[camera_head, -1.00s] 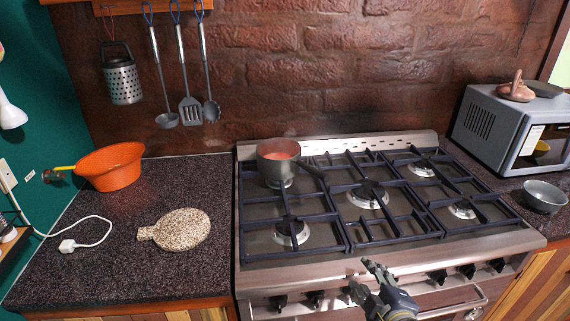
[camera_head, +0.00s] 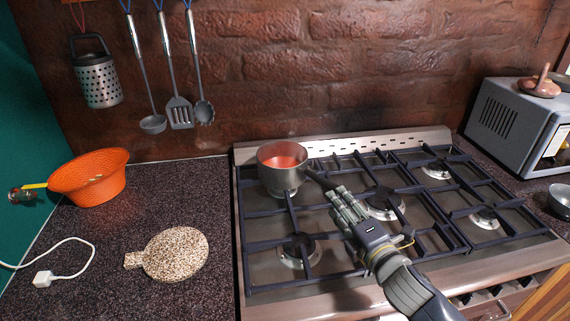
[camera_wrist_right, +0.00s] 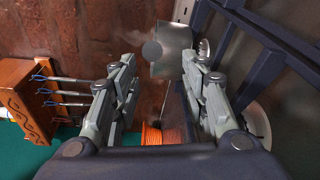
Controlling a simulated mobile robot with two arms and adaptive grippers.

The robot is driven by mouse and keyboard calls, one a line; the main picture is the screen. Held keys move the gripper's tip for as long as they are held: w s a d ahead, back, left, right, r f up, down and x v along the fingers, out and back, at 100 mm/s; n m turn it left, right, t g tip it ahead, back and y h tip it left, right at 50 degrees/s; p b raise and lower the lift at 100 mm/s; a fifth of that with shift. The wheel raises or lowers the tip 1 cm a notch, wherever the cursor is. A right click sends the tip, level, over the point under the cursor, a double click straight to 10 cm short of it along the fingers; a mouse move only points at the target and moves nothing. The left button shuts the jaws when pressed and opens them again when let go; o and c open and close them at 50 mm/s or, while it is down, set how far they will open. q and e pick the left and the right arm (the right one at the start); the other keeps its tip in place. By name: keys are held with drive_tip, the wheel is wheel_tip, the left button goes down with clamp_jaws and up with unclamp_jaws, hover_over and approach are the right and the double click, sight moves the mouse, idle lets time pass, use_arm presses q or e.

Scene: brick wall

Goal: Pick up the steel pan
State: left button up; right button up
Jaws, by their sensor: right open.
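The steel pan (camera_head: 282,182) stands on the back left burner of the stove in the head view, upright, with red contents. Its dark handle (camera_head: 318,178) points right and toward me. My right gripper (camera_head: 339,191) is over the stove at the handle's end, its fingers pointing at the pan. In the right wrist view the two fingers (camera_wrist_right: 160,85) are apart. The pan's grey side (camera_wrist_right: 176,50) shows beyond them, and the dark handle seems to lie between them. I cannot tell whether they touch it. My left gripper is not in view.
The stove's raised grates (camera_head: 400,235) lie under my right arm. A stone board (camera_head: 175,254) and an orange colander (camera_head: 88,188) are on the left counter. Utensils (camera_head: 180,110) hang on the brick wall. A microwave (camera_head: 515,125) stands right, with a grey bowl (camera_head: 561,198) in front.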

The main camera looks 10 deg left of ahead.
sight(322, 183)
drive_tip(key=x, duration=0.3)
drive_tip(key=p+x, duration=0.1)
drive_tip(key=x, duration=0.2)
drive_tip(key=p+x, duration=0.1)
drive_tip(key=x, duration=0.3)
drive_tip(key=shift+a+r, duration=0.3)
drive_tip(key=shift+w+a, duration=0.1)
drive_tip(key=shift+w, duration=0.15)
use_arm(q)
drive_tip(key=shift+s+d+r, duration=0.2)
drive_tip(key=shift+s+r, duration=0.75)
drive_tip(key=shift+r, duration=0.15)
use_arm(e)
clamp_jaws()
drive_tip(key=shift+r, duration=0.2)
